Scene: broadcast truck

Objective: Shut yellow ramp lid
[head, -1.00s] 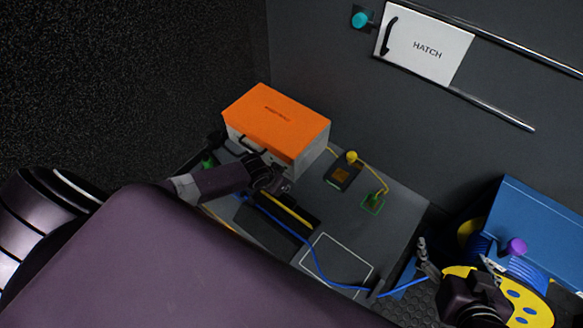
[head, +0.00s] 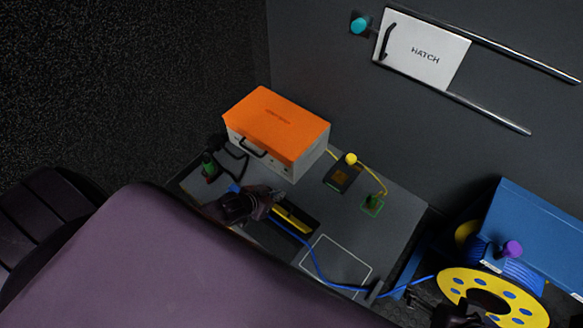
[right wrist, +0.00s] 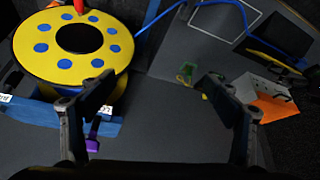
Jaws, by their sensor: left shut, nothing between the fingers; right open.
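The yellow ramp lid (head: 293,219) shows as a narrow yellow strip along a dark cable ramp (head: 308,219) on the grey worktop. I cannot tell how far the lid is open. It also shows in the right wrist view (right wrist: 265,48). My left gripper (head: 272,195) is shut and empty, close to the lid's upper left end; I cannot tell whether it touches. A blue cable (head: 312,260) runs from the ramp across the worktop to the right. My right gripper (right wrist: 158,88) is open and empty, near the yellow reel; in the head view it is mostly cut off.
An orange-topped case (head: 277,124) stands behind the ramp. A small dark box with a yellow knob (head: 350,159) and a green piece (head: 373,205) lie to the right. A yellow cable reel (head: 452,284) and blue case (head: 540,235) are at right. A white-outlined square (head: 337,262) is mostly clear.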

